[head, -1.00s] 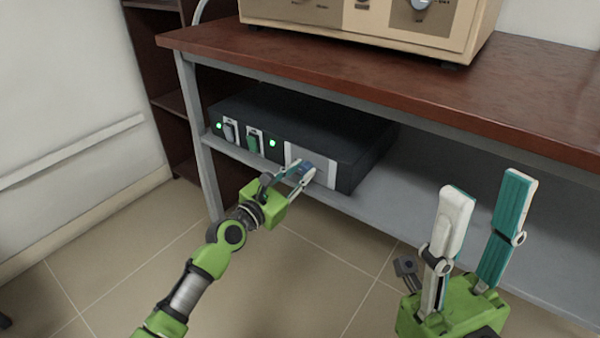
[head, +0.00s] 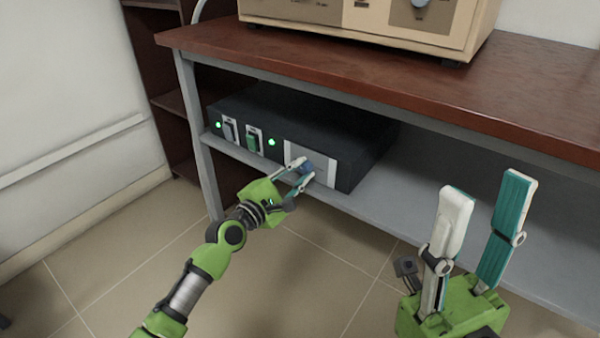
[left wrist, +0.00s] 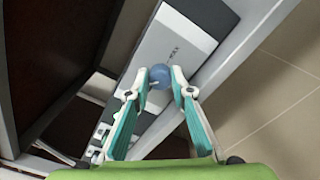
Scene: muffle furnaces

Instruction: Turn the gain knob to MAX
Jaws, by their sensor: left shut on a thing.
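The gain knob (head: 306,166) is a small blue round knob on the light grey panel (head: 325,171) of a black box on the lower shelf. The left wrist view shows the knob (left wrist: 160,75) between my fingertips, with lettering that looks like MAX on the panel beside it. My left gripper (head: 303,173) is shut on the knob, one finger on each side; it also fills the left wrist view (left wrist: 159,84). Where the knob points is too small to tell. My right gripper (head: 483,200) is open and empty, in front of the shelf at the right.
The black box (head: 290,113) has green lights and two switches (head: 254,139) left of the panel. A brown tabletop (head: 400,75) overhangs it, bearing a beige instrument (head: 345,22). A table leg (head: 203,150) stands at the left. The shelf right of the box is clear.

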